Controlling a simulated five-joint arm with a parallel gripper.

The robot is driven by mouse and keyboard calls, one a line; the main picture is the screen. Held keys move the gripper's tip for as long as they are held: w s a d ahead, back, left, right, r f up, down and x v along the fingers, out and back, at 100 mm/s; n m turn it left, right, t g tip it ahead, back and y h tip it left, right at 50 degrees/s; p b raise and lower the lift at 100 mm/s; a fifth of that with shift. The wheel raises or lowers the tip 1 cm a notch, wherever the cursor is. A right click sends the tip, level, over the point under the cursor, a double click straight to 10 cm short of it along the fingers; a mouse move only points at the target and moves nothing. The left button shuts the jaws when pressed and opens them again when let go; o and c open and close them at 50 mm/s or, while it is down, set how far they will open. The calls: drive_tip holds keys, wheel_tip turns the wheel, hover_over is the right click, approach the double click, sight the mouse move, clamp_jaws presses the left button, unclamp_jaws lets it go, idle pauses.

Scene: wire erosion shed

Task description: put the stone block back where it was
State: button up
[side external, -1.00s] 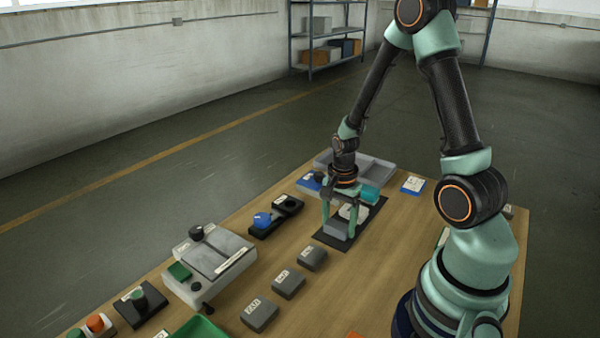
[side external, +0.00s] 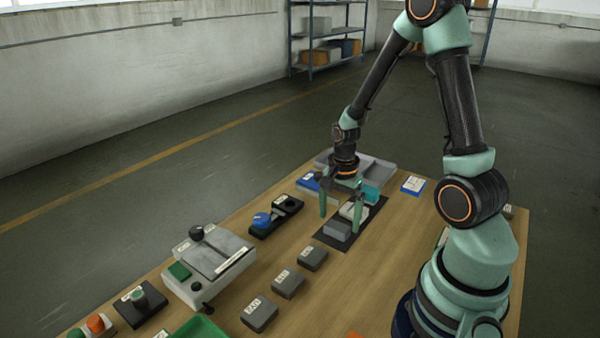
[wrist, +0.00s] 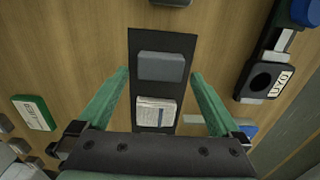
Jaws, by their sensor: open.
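A plain grey block (side external: 337,230), which looks like the stone block, lies on a dark mat (side external: 327,240). It shows on the same mat in the wrist view (wrist: 161,66). A pale block with printed markings (wrist: 154,112) lies beside it on the mat, apart from it. My gripper (side external: 339,223) is open and empty above the mat, one finger on each side of the grey block and clear of it. In the wrist view my gripper's fingers (wrist: 160,73) spread wide of the block with gaps on both sides.
Three labelled grey blocks (side external: 288,284) stand in a row towards the front. A black holder with round recesses (side external: 276,217) is to the left. A grey tray (side external: 379,172) stands behind, and a blue-and-white box (side external: 413,185) to the right. Bare wood lies right of the mat.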

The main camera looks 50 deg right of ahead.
sight(338, 225)
wheel_tip(338, 225, up, 10)
drive_tip(key=s+a+r+n+t, duration=0.1)
drive_tip(key=a+r+n+t, duration=0.4)
drive_tip(key=a+r+n, duration=0.6)
drive_tip(key=a+n, duration=0.3)
drive_tip(key=n, duration=0.4)
drive_tip(key=shift+r+t, duration=0.3)
drive_tip(key=shift+r, duration=0.1)
drive_tip(key=shift+c, duration=0.3)
